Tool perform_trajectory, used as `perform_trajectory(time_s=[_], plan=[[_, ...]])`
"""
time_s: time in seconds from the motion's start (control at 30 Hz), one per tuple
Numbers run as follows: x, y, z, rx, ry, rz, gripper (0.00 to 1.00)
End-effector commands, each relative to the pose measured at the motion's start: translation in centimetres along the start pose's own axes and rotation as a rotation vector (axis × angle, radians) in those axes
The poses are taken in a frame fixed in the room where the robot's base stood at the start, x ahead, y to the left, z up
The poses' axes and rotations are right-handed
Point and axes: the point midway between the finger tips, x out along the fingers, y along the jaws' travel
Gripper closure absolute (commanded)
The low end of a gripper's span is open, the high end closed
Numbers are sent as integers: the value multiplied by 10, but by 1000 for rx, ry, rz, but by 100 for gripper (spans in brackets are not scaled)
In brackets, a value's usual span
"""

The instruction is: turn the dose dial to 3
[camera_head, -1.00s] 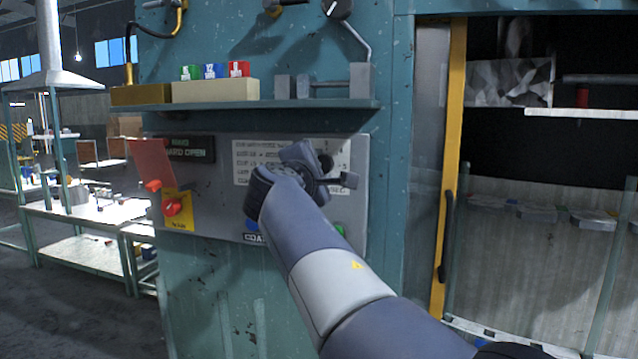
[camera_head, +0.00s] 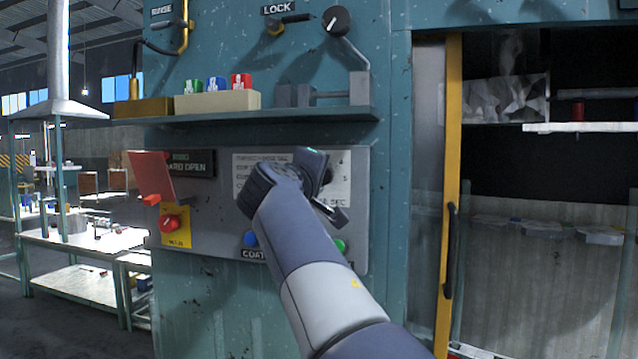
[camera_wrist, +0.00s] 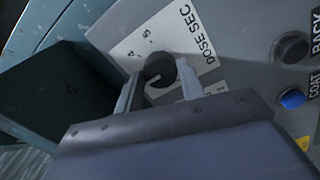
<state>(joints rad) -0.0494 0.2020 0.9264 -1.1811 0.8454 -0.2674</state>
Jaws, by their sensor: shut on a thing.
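The dose dial (camera_wrist: 160,70) is a round black knob with a pale pointer line, on a white scale plate (camera_wrist: 120,45) marked DOSE SEC. In the wrist view the digits 4 and 5 show beside it. The pointer line slants to the lower left in that view. The digit it points at cannot be told, as a finger covers that side. My gripper (camera_wrist: 160,82) is shut on the dial, one finger on each side. In the head view my gripper (camera_head: 332,190) is tilted against the panel and hides most of the dial.
A shelf (camera_head: 240,115) with coloured blocks juts out above the panel. Below the dial are a blue button (camera_head: 250,239) and a green button (camera_head: 341,245). A red raised guard (camera_head: 151,174) and a red knob (camera_head: 169,223) are at left. A yellow-edged door (camera_head: 450,150) is at right.

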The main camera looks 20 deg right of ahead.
Motion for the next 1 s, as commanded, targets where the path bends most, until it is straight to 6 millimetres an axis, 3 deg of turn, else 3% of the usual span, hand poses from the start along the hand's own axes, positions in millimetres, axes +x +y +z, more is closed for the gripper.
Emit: perform_trajectory(time_s=[0.5,0.53,0.77,1.0], plan=[[0,0,0,19,-1,-1,86],[0,0,0,19,-1,-1,61],[0,0,0,19,-1,0,42],[0,0,0,19,-1,0,41]])
